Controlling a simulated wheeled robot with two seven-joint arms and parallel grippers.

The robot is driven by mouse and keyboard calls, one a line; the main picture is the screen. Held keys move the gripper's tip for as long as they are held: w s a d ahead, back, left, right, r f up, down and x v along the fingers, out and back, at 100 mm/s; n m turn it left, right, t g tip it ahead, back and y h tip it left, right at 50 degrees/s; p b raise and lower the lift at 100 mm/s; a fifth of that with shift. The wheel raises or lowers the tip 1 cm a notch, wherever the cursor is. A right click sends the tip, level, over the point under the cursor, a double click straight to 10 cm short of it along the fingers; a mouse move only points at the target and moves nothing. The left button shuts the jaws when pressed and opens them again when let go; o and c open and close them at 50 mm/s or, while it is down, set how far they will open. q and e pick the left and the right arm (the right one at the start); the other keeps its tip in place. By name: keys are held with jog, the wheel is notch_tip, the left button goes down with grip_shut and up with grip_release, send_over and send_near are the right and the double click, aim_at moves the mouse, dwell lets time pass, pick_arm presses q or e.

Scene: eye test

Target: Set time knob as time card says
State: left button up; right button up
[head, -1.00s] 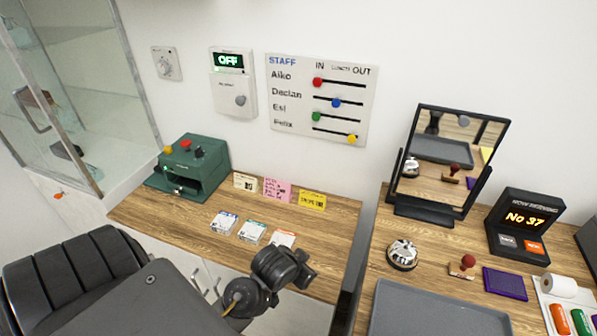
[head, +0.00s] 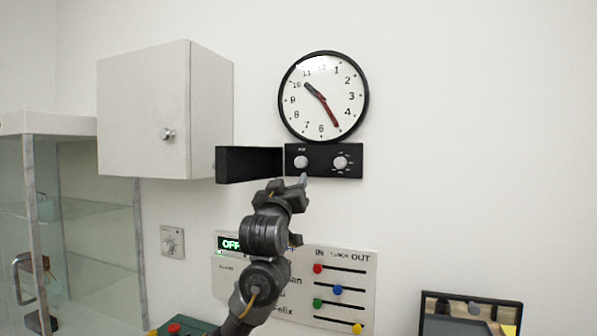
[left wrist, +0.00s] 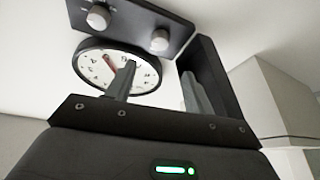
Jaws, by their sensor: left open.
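A round wall clock (head: 323,96) has a dark hand towards 10 and a red hand towards 5. Below it a black panel (head: 322,160) carries a left knob (head: 301,162) and a right knob (head: 340,163) with marks around it. The labels are too small to read surely. A black flap (head: 249,165) stands open at the panel's left. My left gripper (head: 290,187) is just below the left knob, open and empty. In the left wrist view its fingers (left wrist: 160,75) are apart, near the left knob (left wrist: 159,40). The time card cannot be made out now.
A white wall cabinet (head: 160,110) with a round knob hangs left of the flap. The wall right of the panel is clear.

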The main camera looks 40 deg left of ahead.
aim_at(299, 162)
pick_arm(q)
jog(key=p+x, duration=0.6)
jog(key=x, duration=0.4)
jog(key=shift+w+a+r, duration=0.1)
jog(key=shift+w+a, duration=0.05)
jog(key=shift+w, duration=0.3)
jog(key=c, duration=1)
jog(key=m+h, duration=0.1)
jog(key=m, duration=0.1)
jog(key=m+t, duration=0.1)
jog(key=shift+s+a+m+h, duration=0.1)
jog(key=shift+a+m+h, duration=0.05)
jog(key=shift+m+h, duration=0.25)
jog(key=m+h, duration=0.2)
jog(key=m, duration=0.2)
jog(key=shift+t+h+p, duration=0.3)
jog(key=shift+t+p, duration=0.05)
jog(key=shift+t, duration=0.05)
